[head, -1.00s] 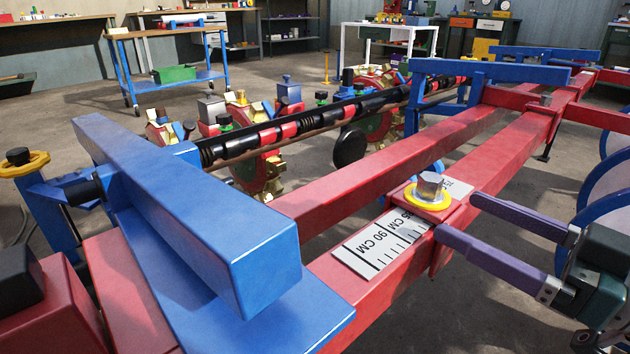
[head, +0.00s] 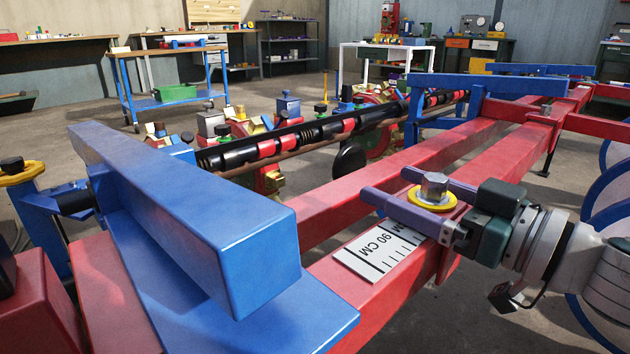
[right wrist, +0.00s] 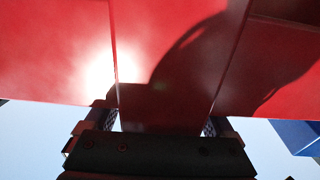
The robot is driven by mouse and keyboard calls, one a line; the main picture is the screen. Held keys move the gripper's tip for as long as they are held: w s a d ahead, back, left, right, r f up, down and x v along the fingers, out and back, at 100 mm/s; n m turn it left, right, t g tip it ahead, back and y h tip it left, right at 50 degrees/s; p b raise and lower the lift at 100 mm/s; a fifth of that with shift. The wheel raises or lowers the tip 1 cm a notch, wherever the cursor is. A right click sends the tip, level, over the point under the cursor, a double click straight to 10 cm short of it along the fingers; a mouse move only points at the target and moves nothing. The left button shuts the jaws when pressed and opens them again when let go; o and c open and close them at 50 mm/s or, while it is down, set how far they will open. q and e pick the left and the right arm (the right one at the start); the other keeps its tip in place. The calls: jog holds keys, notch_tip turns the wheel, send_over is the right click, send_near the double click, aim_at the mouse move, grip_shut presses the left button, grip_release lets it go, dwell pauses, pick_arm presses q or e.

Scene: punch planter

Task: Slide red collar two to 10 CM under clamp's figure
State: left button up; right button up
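A red collar (head: 447,264) sits around the near red rail (head: 345,295), with a hex bolt (head: 434,187) and a yellow ring (head: 428,202) on top. A white scale strip (head: 368,262) on the rail reads 90 CM; its neighbouring label is partly covered by a finger. My right gripper (head: 392,185) is open, its purple fingers reaching over the collar on either side of the bolt. In the right wrist view the red collar (right wrist: 165,108) lies between the two fingertips. Contact cannot be told. My left gripper is not in view.
A large blue beam (head: 200,220) crosses the rails in front. A second bolted red collar (head: 546,114) stands farther along the rail, near a blue crosspiece (head: 485,85). A black and red roller bar (head: 300,140) runs behind. Blue wheels (head: 600,300) stand at right.

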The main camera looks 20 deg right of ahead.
grip_shut()
dwell(0.5)
